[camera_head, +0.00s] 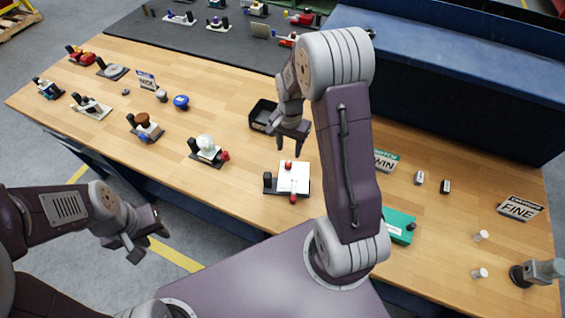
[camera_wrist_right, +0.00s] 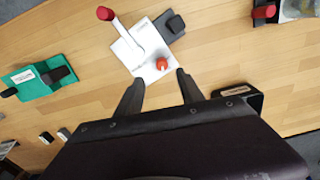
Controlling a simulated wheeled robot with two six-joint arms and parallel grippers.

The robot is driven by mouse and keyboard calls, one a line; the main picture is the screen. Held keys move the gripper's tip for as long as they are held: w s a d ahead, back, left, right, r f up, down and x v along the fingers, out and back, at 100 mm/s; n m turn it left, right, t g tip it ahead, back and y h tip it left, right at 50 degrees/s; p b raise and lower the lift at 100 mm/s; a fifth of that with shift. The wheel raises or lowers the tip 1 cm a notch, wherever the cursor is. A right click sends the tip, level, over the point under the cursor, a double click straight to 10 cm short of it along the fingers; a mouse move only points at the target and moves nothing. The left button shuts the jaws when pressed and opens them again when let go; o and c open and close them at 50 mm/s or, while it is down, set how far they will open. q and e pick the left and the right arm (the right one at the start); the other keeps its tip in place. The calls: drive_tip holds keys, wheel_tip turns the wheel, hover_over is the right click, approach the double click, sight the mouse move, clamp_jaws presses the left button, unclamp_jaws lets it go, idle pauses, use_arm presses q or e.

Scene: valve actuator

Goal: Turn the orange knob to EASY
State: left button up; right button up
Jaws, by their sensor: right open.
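A valve device with a white plate (camera_head: 293,176) sits near the front edge of the wooden table, in the middle of the head view. It also shows in the right wrist view (camera_wrist_right: 141,50). The orange knob (camera_wrist_right: 162,64) is a small round cap at the plate's near edge there. A red-tipped lever (camera_wrist_right: 105,13) and a dark block (camera_wrist_right: 170,24) belong to the same device. No EASY mark is readable. My right gripper (camera_head: 289,146) is open, beside and above the knob, its fingertips (camera_wrist_right: 160,77) spread to either side of it with nothing held. My left gripper (camera_head: 150,246) is open and empty, off the table's front.
A black bin (camera_head: 262,115) stands just behind the device. A bulb-like fixture (camera_head: 206,148) is to the left, a green box (camera_head: 399,225) to the right. Several other devices and signs, one reading FINE (camera_head: 519,208), stand on the table. Bare wood surrounds the device.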

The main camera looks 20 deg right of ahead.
sight(288, 163)
drive_tip(key=shift+w+f, duration=0.1)
drive_tip(key=shift+w, duration=0.2)
wheel_tip(288, 163, down, 8)
drive_tip(key=shift+s+d+f+p, duration=0.1)
drive_tip(key=shift+p, duration=0.9)
drive_tip(key=shift+f, duration=0.4)
use_arm(q)
drive_tip(key=shift+w+a+r, duration=0.15)
drive_tip(key=shift+w+r, duration=0.05)
drive_tip(key=shift+r, duration=0.25)
drive_tip(key=shift+w+a+r, duration=0.1)
drive_tip(key=shift+w+r, duration=0.1)
drive_tip(key=shift+r, duration=0.2)
use_arm(e)
clamp_jaws()
